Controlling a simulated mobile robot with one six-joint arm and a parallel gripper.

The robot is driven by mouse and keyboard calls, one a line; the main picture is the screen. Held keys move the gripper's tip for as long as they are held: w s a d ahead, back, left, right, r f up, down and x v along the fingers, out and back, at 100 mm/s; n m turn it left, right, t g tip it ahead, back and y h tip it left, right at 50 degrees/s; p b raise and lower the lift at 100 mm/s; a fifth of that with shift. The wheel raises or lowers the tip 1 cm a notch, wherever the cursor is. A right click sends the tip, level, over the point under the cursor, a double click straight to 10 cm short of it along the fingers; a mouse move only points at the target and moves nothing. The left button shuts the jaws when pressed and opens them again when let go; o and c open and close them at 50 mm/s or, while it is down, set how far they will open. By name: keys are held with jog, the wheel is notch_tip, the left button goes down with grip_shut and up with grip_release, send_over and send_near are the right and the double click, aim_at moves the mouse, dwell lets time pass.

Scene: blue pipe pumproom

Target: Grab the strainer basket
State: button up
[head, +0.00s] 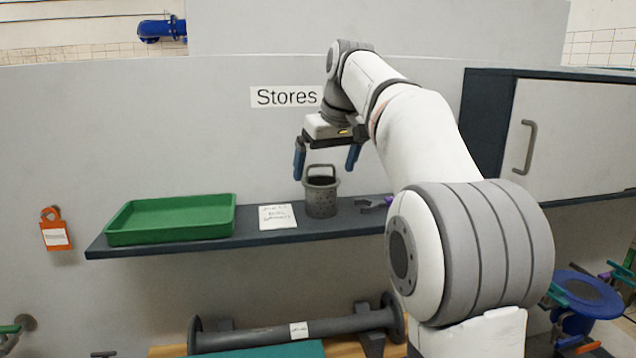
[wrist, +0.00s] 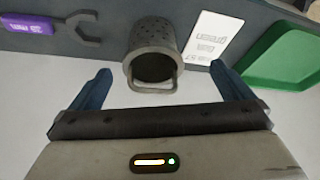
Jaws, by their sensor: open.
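The strainer basket (head: 321,197) is a grey perforated cup with a raised loop handle. It stands upright on the dark shelf (head: 255,239) under the "Stores" sign. My gripper (head: 327,165) is open, its two blue fingers spread above and around the basket's handle in the head view. In the wrist view the basket (wrist: 153,50) shows between and beyond the fingertips of my gripper (wrist: 155,75), with its handle toward me. The fingers do not appear to touch it.
A green tray (head: 170,219) and a white written card (head: 277,217) lie left of the basket. A wrench with a purple tag (wrist: 30,24) lies on its other side. A flanged grey pipe (head: 300,331) is below the shelf. A cabinet (head: 560,140) is at right.

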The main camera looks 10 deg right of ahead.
aim_at(323, 181)
jog(key=shift+w+r, duration=0.3)
jog(key=shift+w, duration=0.2)
jog(key=shift+w+f, duration=0.25)
jog(key=x, duration=0.7)
jog(key=shift+d, duration=0.35)
jog(key=shift+c, duration=0.2)
jog(key=c, duration=1.1)
